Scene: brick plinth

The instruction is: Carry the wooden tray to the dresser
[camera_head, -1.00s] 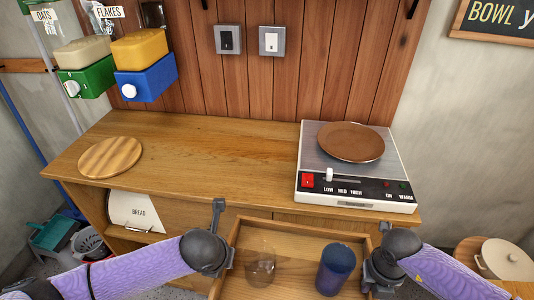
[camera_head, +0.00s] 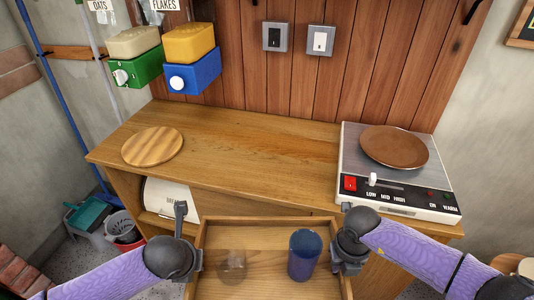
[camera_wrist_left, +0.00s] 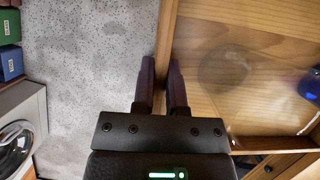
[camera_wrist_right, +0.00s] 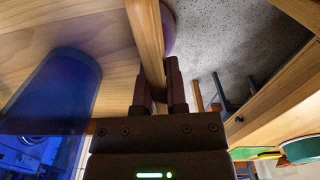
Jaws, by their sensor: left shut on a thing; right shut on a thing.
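The wooden tray (camera_head: 268,222) is held in front of the dresser (camera_head: 240,150), near its front edge. A clear glass (camera_head: 232,264) and a blue cup (camera_head: 304,255) stand upright on it. My left gripper (camera_head: 200,262) is shut on the tray's left wall, which also shows between the fingers in the left wrist view (camera_wrist_left: 166,85). My right gripper (camera_head: 338,255) is shut on the right wall, seen in the right wrist view (camera_wrist_right: 158,85). The tray's near edge is cut off by the head view.
On the dresser top, a round wooden board (camera_head: 152,146) lies at left and a hot plate (camera_head: 398,175) with a brown disc stands at right. The middle between them is clear. Dispensers (camera_head: 190,60) hang above the left back. A bread bin (camera_head: 170,203) sits below.

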